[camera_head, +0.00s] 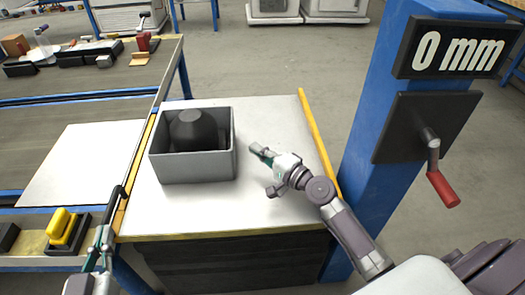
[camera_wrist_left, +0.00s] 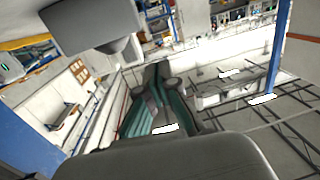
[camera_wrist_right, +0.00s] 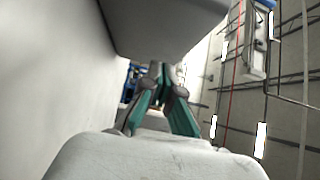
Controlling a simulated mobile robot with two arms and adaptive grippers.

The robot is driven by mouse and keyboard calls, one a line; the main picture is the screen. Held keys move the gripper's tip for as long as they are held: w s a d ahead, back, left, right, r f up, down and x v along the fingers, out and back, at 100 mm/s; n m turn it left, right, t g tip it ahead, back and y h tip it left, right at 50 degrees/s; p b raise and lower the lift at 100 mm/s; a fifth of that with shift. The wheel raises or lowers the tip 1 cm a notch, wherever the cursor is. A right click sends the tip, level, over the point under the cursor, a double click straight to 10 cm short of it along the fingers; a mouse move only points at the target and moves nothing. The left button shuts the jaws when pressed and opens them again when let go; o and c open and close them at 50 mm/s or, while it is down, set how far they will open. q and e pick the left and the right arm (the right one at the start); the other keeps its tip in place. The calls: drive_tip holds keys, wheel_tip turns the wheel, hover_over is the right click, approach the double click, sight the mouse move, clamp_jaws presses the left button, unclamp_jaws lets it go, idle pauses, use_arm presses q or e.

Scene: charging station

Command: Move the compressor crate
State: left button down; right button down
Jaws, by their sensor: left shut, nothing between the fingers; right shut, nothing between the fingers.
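The compressor crate is an open grey box (camera_head: 195,168) with a dark rounded compressor (camera_head: 193,130) in it. It stands upright on the left back part of a white platform (camera_head: 265,205). My right gripper (camera_head: 258,151) is just to the right of the crate, apart from it, and is shut and empty; its closed fingers also show in the right wrist view (camera_wrist_right: 160,85). My left gripper (camera_head: 115,195) is at the platform's front left edge, left of and nearer than the crate. It is shut and empty, and its fingers show in the left wrist view (camera_wrist_left: 157,90).
A blue post (camera_head: 385,170) with a red-handled crank (camera_head: 442,188) and a "0 mm" sign (camera_head: 458,51) stands right of the platform. A yellow strip (camera_head: 318,145) edges the platform's right side. At left is a workbench with a white sheet (camera_head: 85,165) and a yellow object (camera_head: 62,226).

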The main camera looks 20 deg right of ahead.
drive_tip(key=x, duration=0.4)
drive_tip(key=shift+w+a, duration=0.1)
drive_tip(key=shift+w, duration=0.1)
drive_tip(key=shift+w+a+f, duration=0.1)
drive_tip(key=shift+w+a, duration=0.15)
drive_tip(key=shift+w, duration=0.3)
use_arm(q)
drive_tip(key=shift+w+d+r+t, duration=0.1)
drive_tip(key=shift+r+t, duration=0.2)
drive_tip(key=shift+r, duration=0.1)
